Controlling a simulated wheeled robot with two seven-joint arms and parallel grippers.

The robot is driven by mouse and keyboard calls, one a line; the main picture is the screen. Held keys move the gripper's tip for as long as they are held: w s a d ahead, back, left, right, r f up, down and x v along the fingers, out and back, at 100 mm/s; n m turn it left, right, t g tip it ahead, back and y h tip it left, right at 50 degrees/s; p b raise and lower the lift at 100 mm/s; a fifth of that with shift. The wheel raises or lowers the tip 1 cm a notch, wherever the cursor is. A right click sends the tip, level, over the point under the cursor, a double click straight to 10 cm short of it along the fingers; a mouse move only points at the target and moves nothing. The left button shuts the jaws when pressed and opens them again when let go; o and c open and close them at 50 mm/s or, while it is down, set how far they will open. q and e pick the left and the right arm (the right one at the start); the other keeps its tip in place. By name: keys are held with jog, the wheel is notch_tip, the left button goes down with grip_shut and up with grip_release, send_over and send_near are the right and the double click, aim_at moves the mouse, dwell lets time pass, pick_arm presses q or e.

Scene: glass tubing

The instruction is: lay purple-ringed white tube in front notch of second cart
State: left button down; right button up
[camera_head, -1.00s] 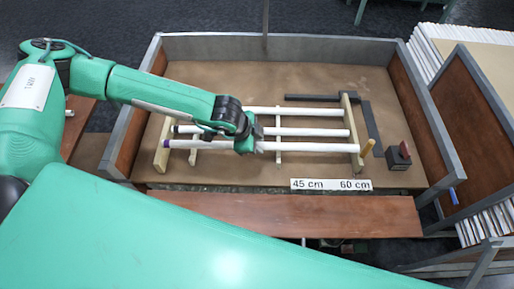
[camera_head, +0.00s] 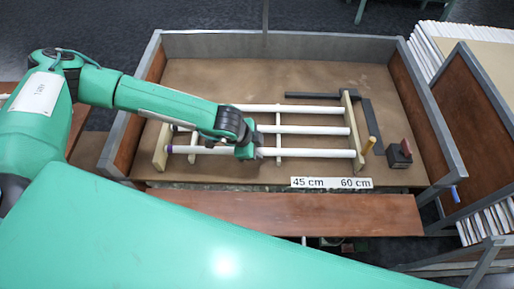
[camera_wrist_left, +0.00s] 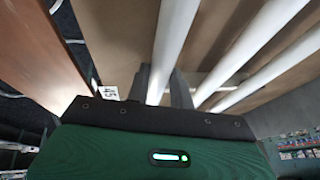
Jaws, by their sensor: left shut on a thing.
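The purple-ringed white tube (camera_head: 310,153) lies lengthwise at the front of the wooden rack in the cart, its purple ring (camera_head: 169,149) at the left end. My left gripper (camera_head: 250,153) is shut on it near its middle. In the left wrist view the tube (camera_wrist_left: 174,35) runs down between the fingers (camera_wrist_left: 160,88). The tube's ends are at the rack's left rail (camera_head: 162,147) and right rail (camera_head: 352,128); I cannot tell whether it rests in the front notches or is just above them. My right gripper is not in view.
Two more white tubes, a middle one (camera_head: 315,131) and a back one (camera_head: 310,109), lie across the rack behind. A dark block with red (camera_head: 399,153) and a dark bar (camera_head: 372,125) are at the right. A 45 cm / 60 cm label (camera_head: 331,183) is at the cart's front edge.

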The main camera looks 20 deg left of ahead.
pick_arm(q)
jog(key=shift+f, duration=0.1)
jog(key=c, duration=1.3)
grip_release()
jog(key=shift+o, duration=0.5)
jog(key=shift+r, duration=0.25)
jog(key=shift+a+r+p, duration=0.2)
jog(key=shift+r+p, duration=0.45)
jog(key=shift+r, duration=0.15)
jog(key=v, duration=1.1)
jog(key=shift+s, duration=0.15)
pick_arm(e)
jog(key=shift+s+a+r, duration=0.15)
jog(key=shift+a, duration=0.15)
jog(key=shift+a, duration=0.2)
